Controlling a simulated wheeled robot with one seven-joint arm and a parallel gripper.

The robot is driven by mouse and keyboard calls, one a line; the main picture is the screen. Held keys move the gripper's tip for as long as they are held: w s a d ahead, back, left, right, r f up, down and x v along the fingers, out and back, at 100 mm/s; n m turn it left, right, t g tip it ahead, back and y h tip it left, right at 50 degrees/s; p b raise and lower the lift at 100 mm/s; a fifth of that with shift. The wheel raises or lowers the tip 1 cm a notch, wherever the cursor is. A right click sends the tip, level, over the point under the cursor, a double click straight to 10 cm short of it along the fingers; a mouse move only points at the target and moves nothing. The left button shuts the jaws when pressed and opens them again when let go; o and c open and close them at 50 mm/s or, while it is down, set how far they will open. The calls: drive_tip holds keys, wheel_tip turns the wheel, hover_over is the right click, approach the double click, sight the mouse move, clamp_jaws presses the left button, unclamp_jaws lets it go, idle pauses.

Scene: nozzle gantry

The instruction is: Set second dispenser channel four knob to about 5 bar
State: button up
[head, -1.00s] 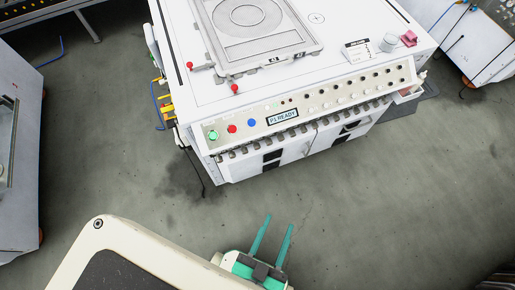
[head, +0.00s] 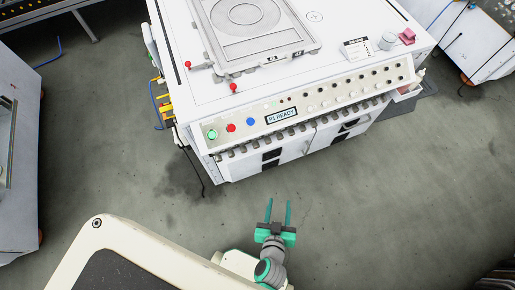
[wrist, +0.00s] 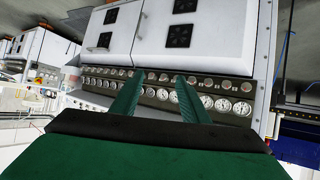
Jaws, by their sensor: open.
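A white machine (head: 300,60) stands ahead with a sloped cream control panel (head: 262,126) along its near edge. Small pale knobs (head: 325,104) run in a row on the panel's right half, with small dark round parts above them. Channel labels are too small to read, so I cannot tell which knob is channel four. Several round gauges (wrist: 206,101) line the panel's front in the wrist view, with a row of round parts beside them. My gripper (head: 278,207) is open and empty, over the floor in front of the machine, apart from the panel; its fingers (wrist: 158,88) point toward it.
The panel also has green, red and blue buttons (head: 251,122) and a display (head: 281,116) that seems to read "P1 READY". Cabinet doors (wrist: 195,35) lie below the gauges. Other white machines stand left (head: 18,150) and upper right (head: 478,45). The grey floor between is clear.

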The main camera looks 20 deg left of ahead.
drive_tip(key=w+a+f+n+g+y, duration=0.1)
drive_tip(key=w+a+f+n+y, duration=0.3)
drive_tip(key=w, duration=0.4)
drive_tip(key=n+g+y, duration=0.1)
drive_tip(key=n+y, duration=0.1)
drive_tip(key=y, duration=0.1)
approach(257, 147)
drive_tip(key=x, duration=0.8)
drive_tip(key=shift+w+a, duration=0.15)
drive_tip(key=shift+a, duration=0.05)
drive_tip(key=shift+c, duration=0.2)
clamp_jaws()
